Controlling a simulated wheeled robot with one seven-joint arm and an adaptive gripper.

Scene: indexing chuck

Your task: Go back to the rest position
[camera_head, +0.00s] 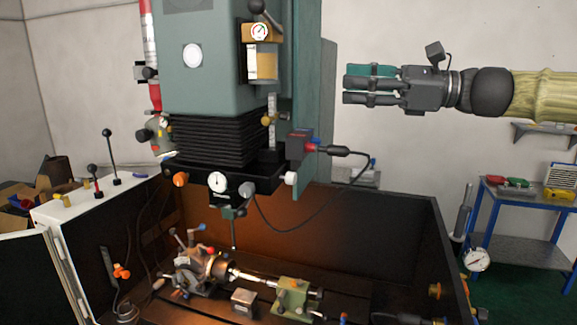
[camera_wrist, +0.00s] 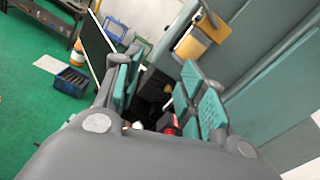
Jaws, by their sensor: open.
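My gripper (camera_head: 346,84) is at the upper right of the head view, held out level to the left, to the right of the green machine column and well above the machine bed. It is open and holds nothing. In the wrist view my gripper (camera_wrist: 160,95) shows its teal finger pads spread apart, with only background between them. The indexing chuck (camera_head: 210,268) sits on the machine bed, with a thin bright workpiece (camera_head: 250,277) reaching right to a green tailstock (camera_head: 293,295). The gripper is far from these and touches nothing.
The large machine head (camera_head: 205,60) stands left of my gripper. A dark chip guard (camera_head: 395,235) surrounds the bed. A blue-framed cart (camera_head: 520,195) with small tools stands at the right, below a wall shelf (camera_head: 545,135). The space around the gripper by the wall looks clear.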

